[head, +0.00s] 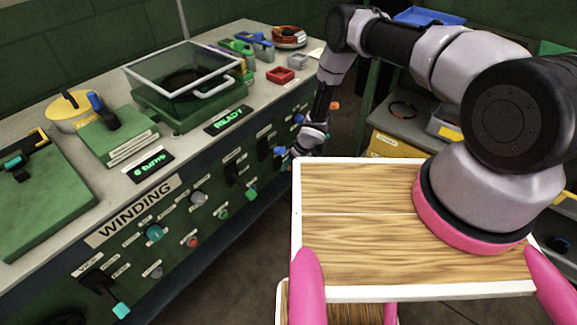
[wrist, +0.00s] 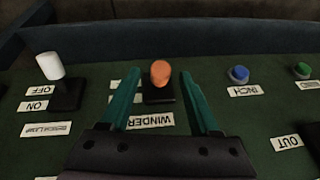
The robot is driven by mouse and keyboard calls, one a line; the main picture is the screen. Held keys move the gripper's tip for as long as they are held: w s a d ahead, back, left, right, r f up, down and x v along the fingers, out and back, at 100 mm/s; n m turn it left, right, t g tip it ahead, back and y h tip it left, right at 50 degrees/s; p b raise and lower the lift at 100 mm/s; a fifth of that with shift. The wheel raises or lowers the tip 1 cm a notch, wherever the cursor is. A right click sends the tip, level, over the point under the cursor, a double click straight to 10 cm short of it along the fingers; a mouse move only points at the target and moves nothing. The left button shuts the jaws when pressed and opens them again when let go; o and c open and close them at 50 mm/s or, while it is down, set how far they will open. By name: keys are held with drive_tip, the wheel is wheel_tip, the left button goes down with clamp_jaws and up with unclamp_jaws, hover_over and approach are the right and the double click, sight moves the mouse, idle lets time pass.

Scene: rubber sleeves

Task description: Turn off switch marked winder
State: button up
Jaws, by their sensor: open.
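The winder switch (wrist: 160,75) has an orange-tipped lever on a dark base. Its "WINDER" label (wrist: 151,121) reads upside down in the wrist view. My gripper (wrist: 160,74) is open, with one teal finger on each side of the orange tip. I cannot tell whether either finger touches it. The switch's small position labels are partly hidden by the left finger, and its setting cannot be read. In the head view my gripper (head: 304,148) is small, at the far right part of the green panel, and my arm hides the switch area.
In the wrist view a white-tipped switch (wrist: 50,68) marked OFF and ON is left; a blue INCH button (wrist: 238,74) and a green button (wrist: 302,69) are right. In the head view the WINDING panel (head: 130,213) runs along the bench front, with levers and knobs protruding.

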sight(290, 168)
drive_tip(key=shift+x, duration=0.75)
clamp_jaws()
drive_tip(key=shift+d+f, duration=0.1)
drive_tip(key=shift+s+d+f+t+y, duration=0.15)
drive_tip(key=shift+f+t+y, duration=0.35)
drive_tip(key=shift+y, duration=0.25)
drive_tip(key=shift+s+d+f+t+y, duration=0.1)
drive_tip(key=shift+d+f+t+y, duration=0.1)
drive_tip(key=shift+f+t+y, duration=0.35)
drive_tip(key=shift+a+f+t+y, duration=0.1)
drive_tip(key=shift+f+t+y, duration=0.45)
drive_tip(key=shift+y, duration=0.4)
drive_tip(key=shift+f+t+y, duration=0.3)
drive_tip(key=shift+t+y, duration=0.4)
drive_tip(key=shift+y, duration=0.25)
drive_tip(key=shift+n, duration=0.3)
